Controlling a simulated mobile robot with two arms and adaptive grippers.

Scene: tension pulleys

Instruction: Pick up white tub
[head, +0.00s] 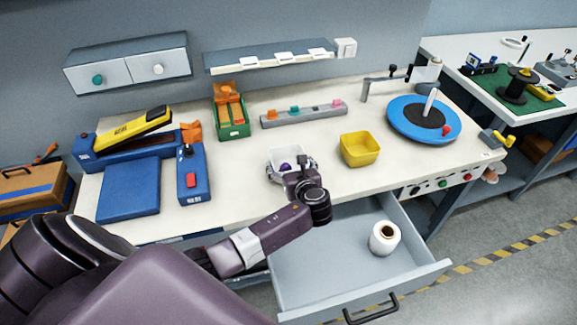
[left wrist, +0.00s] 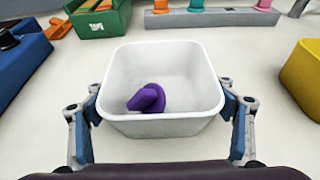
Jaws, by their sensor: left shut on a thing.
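The white tub (head: 284,153) is on or just above the pale workbench, left of the yellow tub. It also shows large in the left wrist view (left wrist: 160,75), upright, with a purple object (left wrist: 147,99) inside. My left gripper (head: 291,168) is at the tub, with one finger on each side of it. In the left wrist view the blue finger pads (left wrist: 161,122) press on the tub's left and right walls, so the gripper is shut on it. I cannot tell whether the tub touches the bench. My right gripper is not in view.
A yellow tub (head: 360,149) stands to the right, and a blue round turntable (head: 424,119) beyond it. A green box with orange pieces (head: 231,118) and a grey rail (head: 304,115) are behind. Blue devices (head: 193,174) are at left. An open drawer (head: 330,262) holding a white roll (head: 384,238) juts out below.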

